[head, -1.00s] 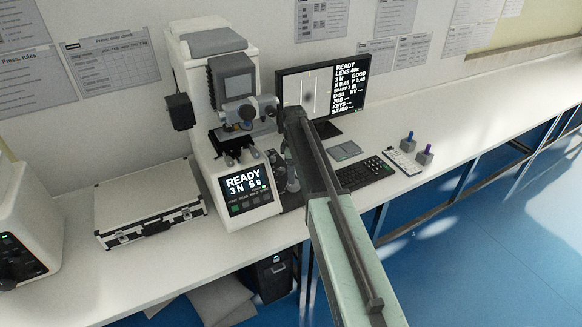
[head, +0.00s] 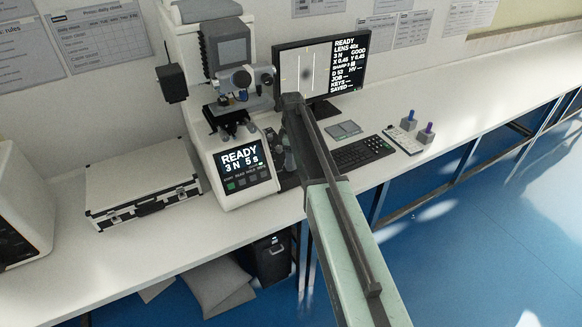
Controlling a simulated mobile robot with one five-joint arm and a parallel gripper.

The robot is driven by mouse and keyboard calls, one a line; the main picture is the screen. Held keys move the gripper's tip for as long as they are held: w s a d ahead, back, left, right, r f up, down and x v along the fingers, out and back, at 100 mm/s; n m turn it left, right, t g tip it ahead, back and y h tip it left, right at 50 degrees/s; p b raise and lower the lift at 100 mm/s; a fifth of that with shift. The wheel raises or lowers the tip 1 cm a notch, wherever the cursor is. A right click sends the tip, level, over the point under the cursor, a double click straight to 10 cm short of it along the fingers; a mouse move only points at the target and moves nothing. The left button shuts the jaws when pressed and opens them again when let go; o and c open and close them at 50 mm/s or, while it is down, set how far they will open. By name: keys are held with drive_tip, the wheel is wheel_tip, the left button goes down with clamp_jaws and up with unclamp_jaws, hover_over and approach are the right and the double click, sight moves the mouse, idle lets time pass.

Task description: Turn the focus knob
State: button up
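The white hardness tester (head: 183,75) stands on the bench left of centre, with its eyepiece and stage facing front. Its front panel (head: 241,168) reads READY, 3 N, 5 s. The monitor (head: 277,80) behind it shows a blurry dark spot between vertical lines and text with READY, LENS 40x and GOOD. My arm reaches in from the bottom right to the tester's right side. My gripper (head: 288,158) is low there, mostly hidden by my arm, beside the tester's base. I cannot make out the focus knob or whether my fingers touch it.
A silver case (head: 140,182) lies left of the tester, and a white machine (head: 22,215) stands at the far left. A keyboard (head: 362,151), a light keypad (head: 405,140) and two small knobbed blocks (head: 427,133) lie right of my arm. The bench beyond them is clear.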

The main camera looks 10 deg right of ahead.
drive_tip(key=shift+f, duration=0.25)
drive_tip(key=c, duration=1.4)
drive_tip(key=shift+o, duration=0.2)
